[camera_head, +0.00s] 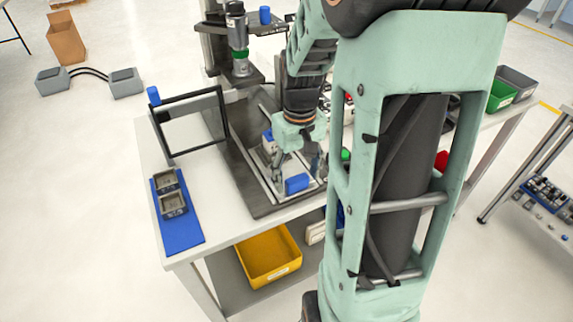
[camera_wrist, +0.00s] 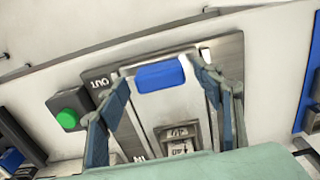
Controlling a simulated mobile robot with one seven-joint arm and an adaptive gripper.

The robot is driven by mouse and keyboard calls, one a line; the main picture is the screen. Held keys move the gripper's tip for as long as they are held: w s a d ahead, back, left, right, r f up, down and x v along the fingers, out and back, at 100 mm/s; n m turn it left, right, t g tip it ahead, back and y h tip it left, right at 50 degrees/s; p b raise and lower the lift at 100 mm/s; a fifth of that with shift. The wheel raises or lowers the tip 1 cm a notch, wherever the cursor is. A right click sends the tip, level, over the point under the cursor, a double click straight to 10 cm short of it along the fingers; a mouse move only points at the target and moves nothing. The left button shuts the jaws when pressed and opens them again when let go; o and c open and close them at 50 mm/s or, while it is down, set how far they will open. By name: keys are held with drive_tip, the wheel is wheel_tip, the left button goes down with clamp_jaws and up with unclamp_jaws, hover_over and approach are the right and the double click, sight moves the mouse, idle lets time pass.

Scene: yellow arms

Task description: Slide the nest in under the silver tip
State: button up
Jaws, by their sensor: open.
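The nest (camera_wrist: 178,138) is a grey block with a part in it, on a silver sliding plate (camera_wrist: 150,115) in the wrist view. A blue handle (camera_wrist: 160,75) stands at the plate's end, beside the OUT mark; the IN mark is at the other end. The blue handle (camera_head: 297,183) faces the table's front in the head view. My gripper (camera_head: 296,173) is open, its fingers (camera_wrist: 158,70) on either side of the handle with gaps. The silver tip (camera_head: 242,68) appears under the green-ringed press head at the back. My arm hides part of the track.
A green button box (camera_wrist: 68,116) is beside the track. A black frame (camera_head: 190,125) stands on the table to the left. A blue mat (camera_head: 178,228) holds two grey blocks. A yellow bin (camera_head: 268,258) is below. Bare table lies between mat and track.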

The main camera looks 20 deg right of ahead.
drive_tip(key=shift+f, duration=0.65)
clamp_jaws()
drive_tip(key=shift+w, duration=0.1)
